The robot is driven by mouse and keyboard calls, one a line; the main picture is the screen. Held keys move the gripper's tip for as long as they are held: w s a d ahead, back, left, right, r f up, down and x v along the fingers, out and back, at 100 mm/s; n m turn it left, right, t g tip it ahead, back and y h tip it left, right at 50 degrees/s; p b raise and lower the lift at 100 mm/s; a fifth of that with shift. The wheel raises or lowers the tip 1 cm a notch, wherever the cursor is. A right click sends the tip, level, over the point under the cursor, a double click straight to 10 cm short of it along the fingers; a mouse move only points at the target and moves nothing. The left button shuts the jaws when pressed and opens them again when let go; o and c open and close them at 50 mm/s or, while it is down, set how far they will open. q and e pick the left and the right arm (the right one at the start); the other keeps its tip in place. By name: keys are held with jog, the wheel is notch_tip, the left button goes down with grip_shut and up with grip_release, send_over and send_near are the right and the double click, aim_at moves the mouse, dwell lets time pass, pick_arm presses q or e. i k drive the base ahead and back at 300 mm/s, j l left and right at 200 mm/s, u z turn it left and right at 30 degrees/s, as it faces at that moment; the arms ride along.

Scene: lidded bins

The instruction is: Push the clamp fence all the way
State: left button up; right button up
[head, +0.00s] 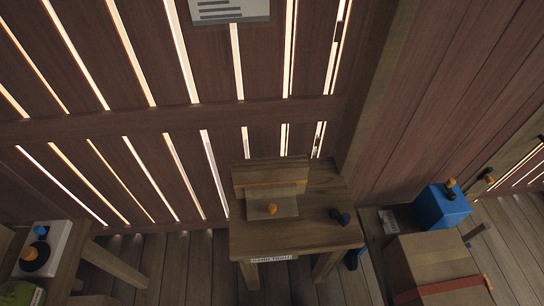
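A small wooden table (295,236) stands near the middle of the head view, against the slatted wall. An upright wooden board (270,178), which may be the clamp fence, stands along the back of its top. I cannot tell whether the board and plate are joined. Neither of my grippers is in view.
At the right are a blue box (437,208) with an orange-and-black piece on top and a brown box (432,262). At the left, another table holds a white panel (50,248) with a black disc and orange knob. Plank floor (185,265) lies open between the tables.

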aim_at(278, 202)
jog(key=k+l, duration=0.1)
jog(key=k, duration=0.65)
jog(key=k+l+u, duration=0.15)
jog(key=k, duration=0.55)
